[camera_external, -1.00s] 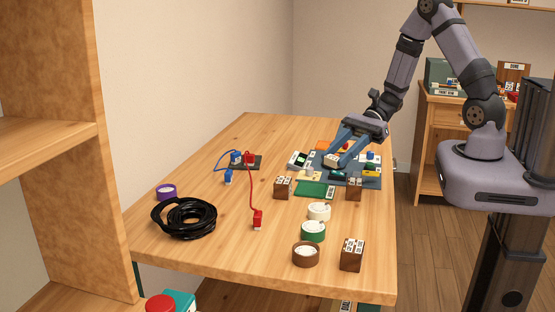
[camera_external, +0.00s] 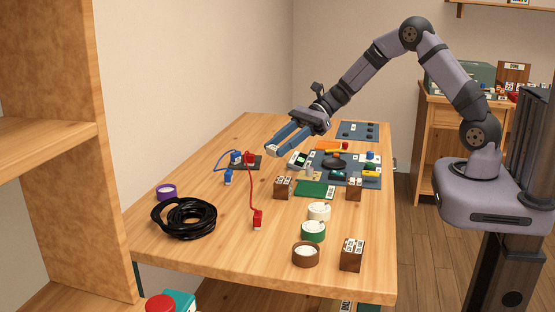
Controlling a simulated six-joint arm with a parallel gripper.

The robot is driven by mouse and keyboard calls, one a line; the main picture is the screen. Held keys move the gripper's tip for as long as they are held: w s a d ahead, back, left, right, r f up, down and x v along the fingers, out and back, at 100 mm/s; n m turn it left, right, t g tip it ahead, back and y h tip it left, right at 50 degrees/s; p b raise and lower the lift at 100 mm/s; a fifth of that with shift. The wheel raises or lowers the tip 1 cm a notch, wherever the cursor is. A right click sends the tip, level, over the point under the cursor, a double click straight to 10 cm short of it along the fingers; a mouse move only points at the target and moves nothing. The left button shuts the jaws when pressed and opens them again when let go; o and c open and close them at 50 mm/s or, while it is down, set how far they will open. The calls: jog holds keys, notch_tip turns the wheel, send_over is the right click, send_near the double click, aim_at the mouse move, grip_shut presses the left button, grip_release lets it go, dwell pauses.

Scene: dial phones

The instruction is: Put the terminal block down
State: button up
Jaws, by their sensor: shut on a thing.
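My gripper (camera_external: 273,150) is at the end of two long blue fingers, above the table's middle, left of the blue board. It is shut on a small pale piece, which I take to be the terminal block (camera_external: 272,152). The fingers hide most of it, so its shape is hard to tell. It appears to be held clear of the tabletop, over bare wood between the board and the small dark plate with blue and red connectors.
The blue board (camera_external: 372,184) carries a black round part and several small parts. A dark plate (camera_external: 246,167) with blue and red leads lies left. Black cable coil (camera_external: 184,217), tape rolls (camera_external: 313,231) and wooden blocks (camera_external: 352,254) stand nearer. Bare wood (camera_external: 215,190) lies between.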

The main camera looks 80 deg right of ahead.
jog(key=w+a+b, duration=0.3)
jog(key=w, duration=0.6)
jog(key=r+m+t+h+b, duration=0.1)
jog(key=r+b, duration=0.1)
send_over(223, 197)
jog(key=shift+f+p, duration=0.65)
jog(key=shift+f, duration=6.4)
jog(key=shift+f, duration=0.15)
jog(key=o, duration=1)
